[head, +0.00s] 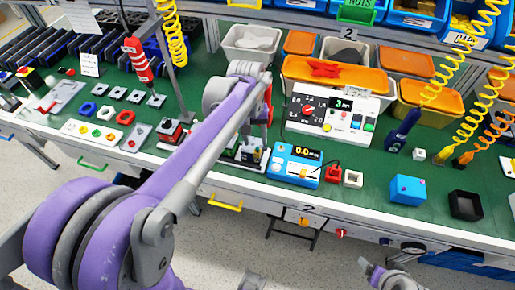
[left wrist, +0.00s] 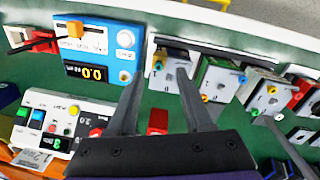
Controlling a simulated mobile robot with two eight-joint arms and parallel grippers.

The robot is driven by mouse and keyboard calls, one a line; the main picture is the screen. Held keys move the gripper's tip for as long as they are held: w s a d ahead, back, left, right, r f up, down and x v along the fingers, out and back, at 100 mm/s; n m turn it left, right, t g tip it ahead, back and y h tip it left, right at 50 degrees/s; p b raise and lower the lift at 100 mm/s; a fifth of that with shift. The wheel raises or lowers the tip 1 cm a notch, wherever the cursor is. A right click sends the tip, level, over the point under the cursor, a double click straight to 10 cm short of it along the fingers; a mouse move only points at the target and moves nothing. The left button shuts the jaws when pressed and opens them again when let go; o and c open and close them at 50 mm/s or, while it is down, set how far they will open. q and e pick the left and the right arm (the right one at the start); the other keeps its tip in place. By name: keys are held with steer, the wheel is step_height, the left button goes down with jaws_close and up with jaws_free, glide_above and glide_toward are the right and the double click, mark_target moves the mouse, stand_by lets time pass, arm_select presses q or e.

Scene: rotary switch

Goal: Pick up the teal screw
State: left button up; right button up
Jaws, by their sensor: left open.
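A small teal-blue round screw (left wrist: 157,66) shows on the white-faced switch module (left wrist: 172,77) in the left wrist view; it is too small to make out its shape. My left gripper (left wrist: 160,82) is open, with its two dark fingers apart. In that view the screw lies between and just beyond the fingertips, and I see nothing held. In the head view my left gripper (head: 250,152) is over the bench beside the blue meter, and my arm partly hides it and the module. A grey part of my right arm (head: 398,281) shows at the bottom right; its jaw state is unclear.
The blue meter (head: 293,166) stands right of the left gripper, and a white control panel (head: 331,114) stands behind it. More switch modules (left wrist: 222,80) stand beside the module in the wrist view. A blue box (head: 408,189) and black box (head: 466,205) sit farther right.

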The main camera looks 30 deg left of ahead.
mark_target(257, 148)
arm_select(q)
steer(key=f, duration=0.3)
steer(key=shift+w+d+f, duration=0.1)
steer(key=shift+d+f, duration=0.1)
steer(key=shift+f, duration=0.1)
jaws_close()
